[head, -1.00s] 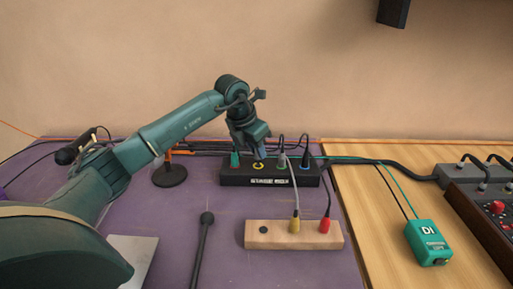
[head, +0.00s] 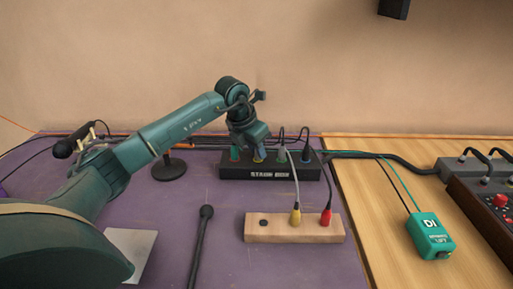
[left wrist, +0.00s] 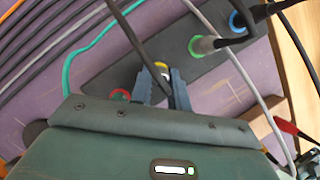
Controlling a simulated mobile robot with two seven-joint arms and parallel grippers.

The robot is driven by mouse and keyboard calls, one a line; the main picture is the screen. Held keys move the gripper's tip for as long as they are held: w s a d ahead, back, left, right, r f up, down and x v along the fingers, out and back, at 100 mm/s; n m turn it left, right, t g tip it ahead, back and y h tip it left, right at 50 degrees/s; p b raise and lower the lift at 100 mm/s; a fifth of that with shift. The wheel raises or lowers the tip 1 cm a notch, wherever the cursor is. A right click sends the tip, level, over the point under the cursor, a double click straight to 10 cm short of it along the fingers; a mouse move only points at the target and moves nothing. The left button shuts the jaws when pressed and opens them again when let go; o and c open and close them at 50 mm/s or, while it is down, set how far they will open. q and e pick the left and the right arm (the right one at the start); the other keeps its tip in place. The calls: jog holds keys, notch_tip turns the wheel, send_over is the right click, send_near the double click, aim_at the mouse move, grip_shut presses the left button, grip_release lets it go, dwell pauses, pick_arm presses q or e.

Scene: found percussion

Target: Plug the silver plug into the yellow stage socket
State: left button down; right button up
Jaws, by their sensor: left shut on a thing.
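The black stage box (head: 270,174) stands at the back of the purple cloth, with a row of ringed sockets on top. Its yellow socket (head: 258,159) sits between the teal plug and a grey plug; its yellow ring also shows in the left wrist view (left wrist: 161,65). My left gripper (head: 259,151) points down right over this socket. Its fingers (left wrist: 161,82) are shut on the silver plug, which they mostly hide, and a dark cable runs between them. I cannot tell how deep the plug sits in the socket. My right gripper is not in view.
Teal (head: 235,153), grey (head: 281,154) and black (head: 306,155) plugs fill neighbouring sockets. A wooden block (head: 270,235) in front holds yellow and red plugs, with one empty hole. A dark stick (head: 202,240) and round stand (head: 168,169) are nearby. A DI box (head: 430,237) is right.

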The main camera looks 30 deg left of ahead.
pick_arm(q)
jog(key=shift+f, duration=0.15)
jog(key=c, duration=1.3)
grip_release()
jog(key=shift+o, duration=0.2)
jog(key=v, duration=0.3)
jog(key=shift+w, duration=0.1)
jog(key=d+v, duration=0.1)
jog(key=v, duration=0.9)
jog(key=shift+a+p, duration=0.45)
jog(key=shift+a, duration=0.1)
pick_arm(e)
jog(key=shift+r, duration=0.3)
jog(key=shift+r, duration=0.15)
